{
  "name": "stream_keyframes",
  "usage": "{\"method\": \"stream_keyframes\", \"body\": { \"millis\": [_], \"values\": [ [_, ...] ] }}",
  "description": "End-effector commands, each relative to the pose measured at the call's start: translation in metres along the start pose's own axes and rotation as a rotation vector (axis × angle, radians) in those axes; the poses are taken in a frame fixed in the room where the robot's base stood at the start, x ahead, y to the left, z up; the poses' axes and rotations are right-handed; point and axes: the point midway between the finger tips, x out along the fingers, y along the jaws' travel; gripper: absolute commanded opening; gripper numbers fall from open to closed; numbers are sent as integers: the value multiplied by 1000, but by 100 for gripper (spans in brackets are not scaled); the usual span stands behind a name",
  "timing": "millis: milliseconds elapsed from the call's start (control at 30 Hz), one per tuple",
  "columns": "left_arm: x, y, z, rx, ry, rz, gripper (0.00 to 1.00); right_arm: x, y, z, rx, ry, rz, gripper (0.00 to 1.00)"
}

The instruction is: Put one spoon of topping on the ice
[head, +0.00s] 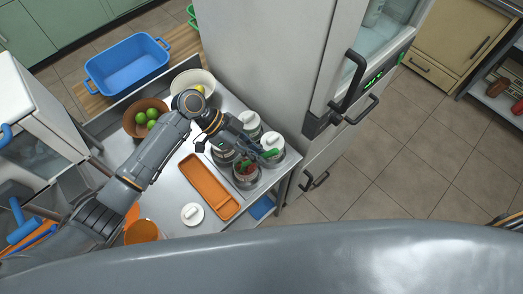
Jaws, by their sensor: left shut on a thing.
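My left gripper (264,152) is over the group of jars on the metal table, shut on a thin green thing (271,153) that looks like the spoon's handle; its bowl is hard to make out. Just below the gripper is an open glass jar (246,178) with red topping in it. Whether the spoon is inside that jar I cannot tell. A white lid (192,214) lies loose on the table. An orange cup (141,232) stands at the front left, partly behind my left arm; I cannot see any ice.
Jars with white lids (272,141) crowd around the gripper. An orange tray (207,190) lies left of them. A brown bowl (134,128) of limes and a pale bowl (181,80) stand behind. The fridge (280,60) rises close on the right.

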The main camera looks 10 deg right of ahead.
Motion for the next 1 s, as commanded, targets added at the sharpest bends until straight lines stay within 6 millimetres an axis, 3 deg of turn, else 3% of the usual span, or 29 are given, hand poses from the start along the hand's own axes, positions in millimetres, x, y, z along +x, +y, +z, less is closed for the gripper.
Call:
{"method": "stream_keyframes", "body": {
  "millis": [33, 667, 767, 1000],
  "values": [
    [-5, 1, -11, 0, -16, 3, 0, -12, 2, -1, 0, -1, 2, 84],
    [-18, 4, -54, -37, -204, 2, 0, -68, 4, -6, 2, 0, 3, 84],
    [-14, 3, -64, -54, -312, 2, 0, -77, 3, -7, 2, 1, 3, 84],
    [-4, 1, -76, -100, -532, 0, 0, -71, -1, -8, 4, 2, -2, 84]
  ]
}}
